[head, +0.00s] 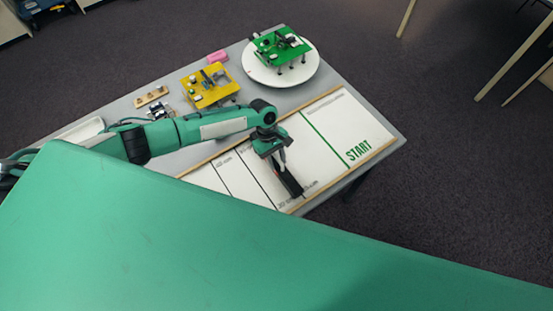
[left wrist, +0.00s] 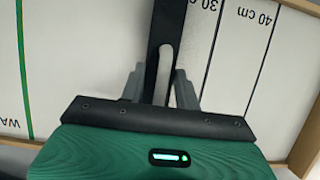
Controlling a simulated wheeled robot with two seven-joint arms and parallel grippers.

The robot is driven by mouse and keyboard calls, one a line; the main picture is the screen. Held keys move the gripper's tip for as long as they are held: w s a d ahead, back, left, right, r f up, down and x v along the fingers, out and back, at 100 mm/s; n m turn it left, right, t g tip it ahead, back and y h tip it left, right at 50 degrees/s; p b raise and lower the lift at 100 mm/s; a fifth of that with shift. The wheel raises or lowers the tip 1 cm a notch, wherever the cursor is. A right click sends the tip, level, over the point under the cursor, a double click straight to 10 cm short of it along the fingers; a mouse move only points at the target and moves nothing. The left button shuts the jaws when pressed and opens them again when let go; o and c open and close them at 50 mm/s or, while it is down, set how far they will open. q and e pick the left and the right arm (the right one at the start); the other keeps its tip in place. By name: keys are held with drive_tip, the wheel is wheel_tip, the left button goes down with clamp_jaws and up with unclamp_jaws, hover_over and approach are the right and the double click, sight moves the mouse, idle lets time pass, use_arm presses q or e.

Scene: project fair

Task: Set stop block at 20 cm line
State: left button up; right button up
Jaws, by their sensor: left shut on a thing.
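The stop block is a long black bar with a slot; it shows in the head view (head: 292,186) and in the left wrist view (left wrist: 163,22). It lies across the white track board (head: 318,150). My left gripper (head: 281,168) is shut on it, with grey fingers on both sides of the bar in the left wrist view (left wrist: 160,88). There the 30 cm line (left wrist: 212,45) and 40 cm line (left wrist: 262,68) run to the right of the block. The 20 cm line cannot be made out beside the block. My right gripper is not in view.
A green START line (head: 325,138) crosses the board, right of the block. Behind the board stand a yellow machine (head: 210,84) and a green machine (head: 280,47) on a white disc (head: 262,75). A pink block (head: 217,56) and a wooden piece (head: 151,96) lie nearby.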

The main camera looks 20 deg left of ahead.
use_arm(q)
drive_tip(key=shift+f, duration=0.35)
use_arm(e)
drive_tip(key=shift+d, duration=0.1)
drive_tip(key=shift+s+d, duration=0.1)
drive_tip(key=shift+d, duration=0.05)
use_arm(q)
drive_tip(key=o, duration=1.1)
drive_tip(key=shift+f, duration=0.1)
drive_tip(key=shift+c, duration=0.2)
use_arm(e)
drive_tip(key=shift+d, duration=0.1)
use_arm(q)
drive_tip(key=b+v, duration=0.3)
drive_tip(key=v, duration=0.7)
drive_tip(key=shift+r, duration=0.35)
drive_tip(key=shift+w+a+r, duration=0.15)
drive_tip(key=shift+a+r, duration=0.05)
drive_tip(key=shift+r, duration=0.5)
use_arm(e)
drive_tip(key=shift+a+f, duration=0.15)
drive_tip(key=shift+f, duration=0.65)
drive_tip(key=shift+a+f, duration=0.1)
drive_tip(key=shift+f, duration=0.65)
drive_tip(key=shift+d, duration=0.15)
